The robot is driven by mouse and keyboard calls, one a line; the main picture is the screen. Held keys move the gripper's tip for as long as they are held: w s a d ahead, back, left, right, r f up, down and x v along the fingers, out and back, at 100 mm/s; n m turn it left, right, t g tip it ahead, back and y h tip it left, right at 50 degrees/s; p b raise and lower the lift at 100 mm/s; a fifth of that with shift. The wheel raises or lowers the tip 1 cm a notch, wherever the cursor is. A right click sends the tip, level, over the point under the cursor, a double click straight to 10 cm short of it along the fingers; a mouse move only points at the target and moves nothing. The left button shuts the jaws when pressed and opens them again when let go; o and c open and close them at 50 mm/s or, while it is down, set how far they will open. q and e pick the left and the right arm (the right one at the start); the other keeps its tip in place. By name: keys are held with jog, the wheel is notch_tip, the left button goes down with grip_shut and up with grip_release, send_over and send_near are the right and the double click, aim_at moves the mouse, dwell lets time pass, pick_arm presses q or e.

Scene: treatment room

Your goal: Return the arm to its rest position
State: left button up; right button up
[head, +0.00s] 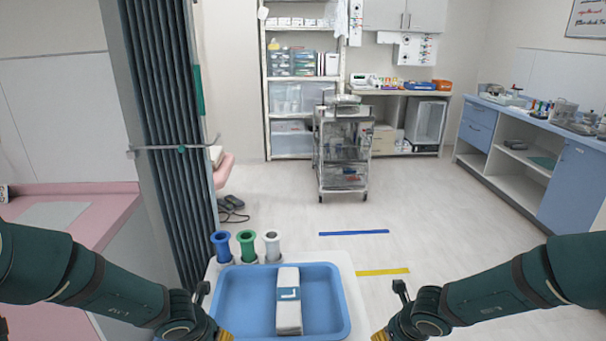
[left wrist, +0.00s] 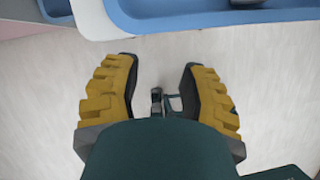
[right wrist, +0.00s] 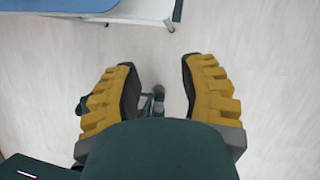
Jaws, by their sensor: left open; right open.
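My left arm comes in from the left in the head view, and its gripper shows only in part at the bottom edge. In the left wrist view my left gripper (left wrist: 160,75) is open and empty, with bare floor between its yellow-padded fingers. My right arm comes in from the right in the head view, its gripper also cut off by the bottom edge. In the right wrist view my right gripper (right wrist: 158,75) is open and empty above the floor. Both grippers are outside the blue tray (head: 235,311), one on either side of it.
A white and teal pack (head: 289,312) lies in the tray on a white cart. A folding screen (head: 160,110) and pink couch (head: 105,215) are left.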

pick_arm(q)
jog(key=s+d+f+m+g+h, duration=0.1)
jog(key=s+d+f+m, duration=0.4)
jog(key=m, duration=1.1)
jog(key=s+d+f+m+g+h, duration=0.1)
jog(key=s+d+f+m, duration=0.4)
jog(key=m, duration=1)
jog(key=s+f, duration=0.3)
jog(key=shift+f+m, duration=0.4)
pick_arm(e)
jog(key=s+a+f+n+g+y, duration=0.1)
jog(key=s+a+f+n, duration=0.4)
jog(key=n, duration=1)
jog(key=s+a+f+n+g, duration=0.1)
jog(key=s+a+f+n, duration=0.4)
jog(key=n, duration=1)
jog(key=s+f, duration=0.3)
jog(key=shift+s+f+n+y, duration=0.2)
jog(key=shift+f+n+y, duration=0.2)
pick_arm(q)
jog(key=shift+s, duration=0.1)
